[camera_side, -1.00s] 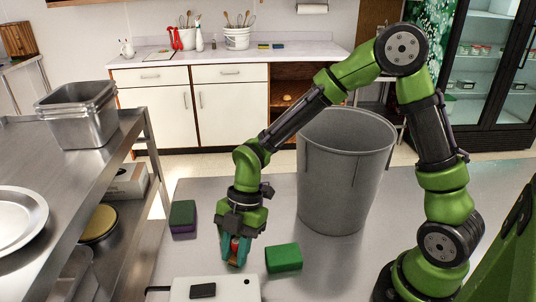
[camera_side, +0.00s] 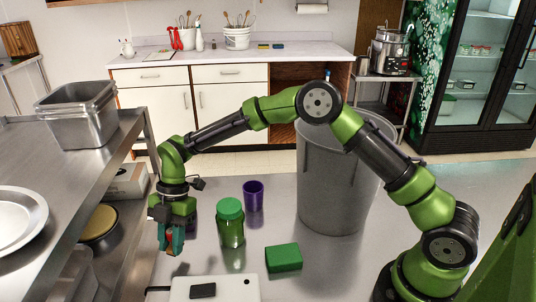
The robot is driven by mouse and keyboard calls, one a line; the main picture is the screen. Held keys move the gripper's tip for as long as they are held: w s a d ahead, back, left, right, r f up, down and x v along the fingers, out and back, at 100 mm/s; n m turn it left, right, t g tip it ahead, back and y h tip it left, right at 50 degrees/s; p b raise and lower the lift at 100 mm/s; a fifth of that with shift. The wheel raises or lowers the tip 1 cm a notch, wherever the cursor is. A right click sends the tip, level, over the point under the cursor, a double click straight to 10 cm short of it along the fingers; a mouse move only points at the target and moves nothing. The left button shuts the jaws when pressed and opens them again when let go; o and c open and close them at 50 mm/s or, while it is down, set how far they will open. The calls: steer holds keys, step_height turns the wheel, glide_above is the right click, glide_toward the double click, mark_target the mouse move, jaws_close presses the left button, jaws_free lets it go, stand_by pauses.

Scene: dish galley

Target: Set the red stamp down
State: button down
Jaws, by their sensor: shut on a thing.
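My gripper (camera_side: 171,247) points down at the left of the steel table, between the shelf unit and the green jar. Its teal fingers are shut on the red stamp (camera_side: 169,240), and only a small red part shows between them. The stamp's lower end is hard to make out. I cannot tell whether it touches the table (camera_side: 325,265) or hangs just above it.
A green jar (camera_side: 230,225) and a purple cup (camera_side: 253,196) stand right of my gripper. A green block (camera_side: 284,257) lies farther right, before a large grey bin (camera_side: 335,190). A white box (camera_side: 232,288) is at the front. A steel shelf unit (camera_side: 100,180) is close on the left.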

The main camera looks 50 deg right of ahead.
steer(key=shift+w+a, duration=0.1)
steer(key=shift+w, duration=0.1)
steer(key=shift+w+a+f, duration=0.1)
steer(key=shift+w+f, duration=0.05)
steer(key=shift+f, duration=1.65)
steer(key=shift+f, duration=0.15)
steer(key=c, duration=0.9)
jaws_free()
